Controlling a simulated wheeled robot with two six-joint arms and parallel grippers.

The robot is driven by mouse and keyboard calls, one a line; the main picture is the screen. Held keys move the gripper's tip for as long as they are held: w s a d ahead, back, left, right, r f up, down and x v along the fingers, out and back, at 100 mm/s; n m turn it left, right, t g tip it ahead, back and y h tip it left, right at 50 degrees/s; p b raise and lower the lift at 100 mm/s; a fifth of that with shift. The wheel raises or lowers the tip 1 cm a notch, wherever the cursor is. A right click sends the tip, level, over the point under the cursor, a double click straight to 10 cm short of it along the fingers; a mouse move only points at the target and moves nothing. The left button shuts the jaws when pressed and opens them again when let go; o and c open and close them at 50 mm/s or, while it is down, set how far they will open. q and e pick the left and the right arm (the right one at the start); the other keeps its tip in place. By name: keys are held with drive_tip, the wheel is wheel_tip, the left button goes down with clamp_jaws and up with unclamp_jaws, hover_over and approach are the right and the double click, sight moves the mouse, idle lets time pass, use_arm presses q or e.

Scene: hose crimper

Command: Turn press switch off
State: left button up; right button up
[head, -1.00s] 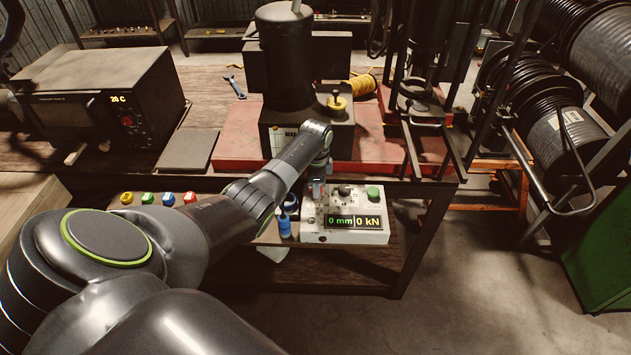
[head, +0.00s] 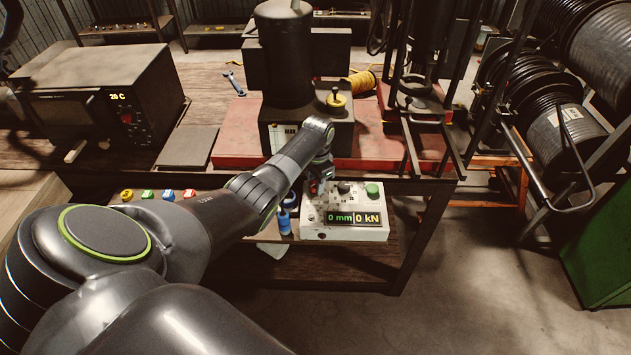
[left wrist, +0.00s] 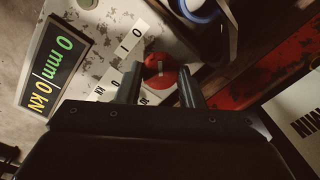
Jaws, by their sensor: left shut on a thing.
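The press control box (head: 345,232) is a pale panel at the front of the bench in the head view, its display (head: 354,218) lit with "0 mm" and "0 kN". A red round switch (left wrist: 160,68) shows on the panel in the left wrist view, near labels marked "I" and "O". My left gripper (left wrist: 158,80) is shut on the red switch, a finger on either side. In the head view my left gripper (head: 316,185) is at the box's upper left corner and largely covers the switch. My right gripper is not in view.
A green button (head: 373,190) and a black knob (head: 344,188) sit on the box. Blue bottles (head: 286,215) stand just left of it. The red press base (head: 235,135) and a dark cylinder (head: 286,55) are behind. Floor in front is clear.

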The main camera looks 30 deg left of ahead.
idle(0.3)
use_arm(q)
drive_tip(key=o, duration=1)
drive_tip(key=shift+r, duration=0.1)
wheel_tip(320, 180, up, 17)
drive_tip(key=b, duration=0.1)
drive_tip(key=shift+s+d+r, duration=0.15)
drive_tip(key=shift+s+d, duration=0.05)
drive_tip(key=shift+d, duration=0.2)
drive_tip(key=shift+w, duration=0.1)
